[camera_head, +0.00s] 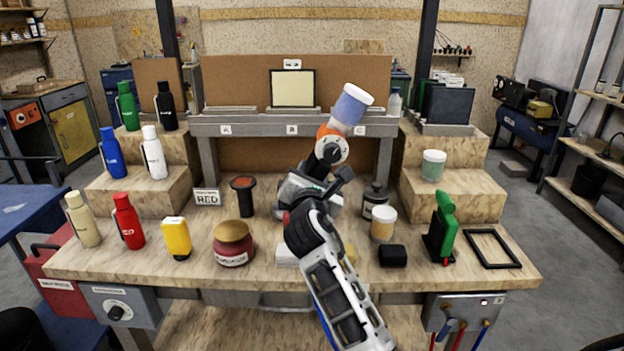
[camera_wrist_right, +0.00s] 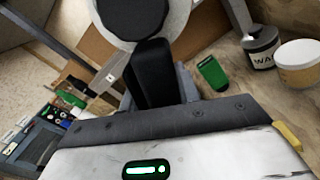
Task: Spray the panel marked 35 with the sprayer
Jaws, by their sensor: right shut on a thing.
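A cream panel (camera_head: 293,88) in a dark frame stands upright on the raised shelf, above letter B. A small tag (camera_head: 291,64) hangs above it; I cannot read its number. My right gripper (camera_head: 325,172) is shut on the sprayer (camera_head: 350,107), which has a blue and white cup and an orange part. It is held tilted in the air in front of the shelf, right of the panel in the head view. In the right wrist view the sprayer's dark handle (camera_wrist_right: 155,75) rises past the gripper body. My left gripper is out of view.
Colored bottles stand on the left steps, with a RED sign (camera_head: 207,197) nearby. A maroon jar (camera_head: 233,243), a tan cup (camera_head: 382,223), a black block (camera_head: 392,255) and a green tool (camera_head: 442,228) stand on the bench.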

